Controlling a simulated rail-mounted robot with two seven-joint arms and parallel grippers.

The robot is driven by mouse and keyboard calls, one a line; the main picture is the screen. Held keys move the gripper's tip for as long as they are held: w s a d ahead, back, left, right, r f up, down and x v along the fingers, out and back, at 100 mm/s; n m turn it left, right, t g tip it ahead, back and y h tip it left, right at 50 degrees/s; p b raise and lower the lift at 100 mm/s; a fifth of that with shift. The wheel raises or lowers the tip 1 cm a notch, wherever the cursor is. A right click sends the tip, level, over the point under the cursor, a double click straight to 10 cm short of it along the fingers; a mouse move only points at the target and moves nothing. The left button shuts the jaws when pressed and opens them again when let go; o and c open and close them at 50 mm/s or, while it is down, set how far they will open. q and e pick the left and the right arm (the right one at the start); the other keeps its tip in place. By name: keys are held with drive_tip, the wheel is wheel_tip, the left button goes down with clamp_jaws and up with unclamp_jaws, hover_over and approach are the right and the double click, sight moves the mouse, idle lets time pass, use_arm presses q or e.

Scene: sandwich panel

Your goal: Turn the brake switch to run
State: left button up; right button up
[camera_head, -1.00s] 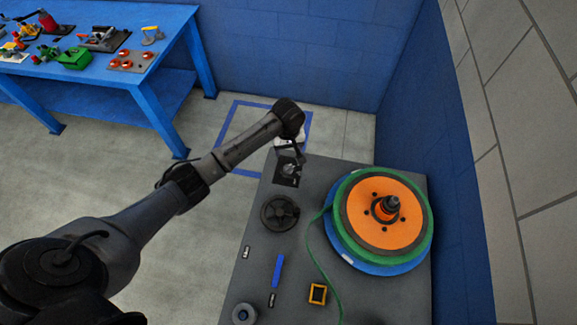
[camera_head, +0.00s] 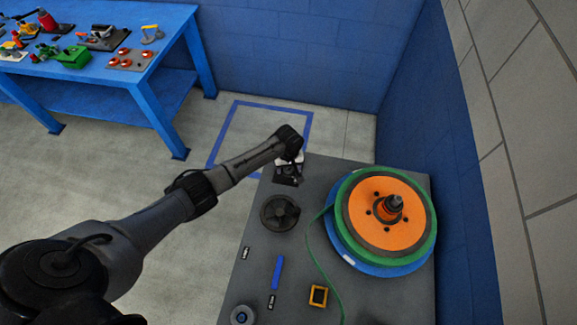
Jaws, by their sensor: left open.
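A dark square plate (camera_head: 282,181) with a small switch on it lies at the far left corner of the grey panel; I take it to be the brake switch, though its lettering is too small to read. My left arm reaches in from the left. Its gripper (camera_head: 291,168) is over this plate, covering much of it and hiding the switch. The gripper is open, and its fingers are small and partly hidden under the wrist. I cannot tell whether they touch the switch. My right gripper is out of view.
A black handwheel (camera_head: 280,212) sits just nearer on the panel. A large reel with an orange disc (camera_head: 383,215) and green band fills the right side. A blue bar (camera_head: 278,272) and yellow square frame (camera_head: 318,296) lie nearer. A blue table (camera_head: 172,55) stands far left.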

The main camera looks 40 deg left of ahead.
use_arm(q)
drive_tip(key=shift+c, duration=0.2)
drive_tip(key=c, duration=0.9)
drive_tip(key=shift+o, duration=0.2)
drive_tip(key=shift+r+m+p, duration=0.15)
drive_tip(key=shift+m+p, duration=0.55)
drive_tip(key=shift+m, duration=0.1)
drive_tip(key=shift+m+p, duration=0.75)
drive_tip(key=shift+m, duration=0.45)
drive_tip(key=m+p, duration=0.1)
drive_tip(key=m, duration=0.2)
drive_tip(key=shift+m, duration=1.1)
drive_tip(key=shift+m+p, duration=0.3)
drive_tip(key=shift+m, duration=0.1)
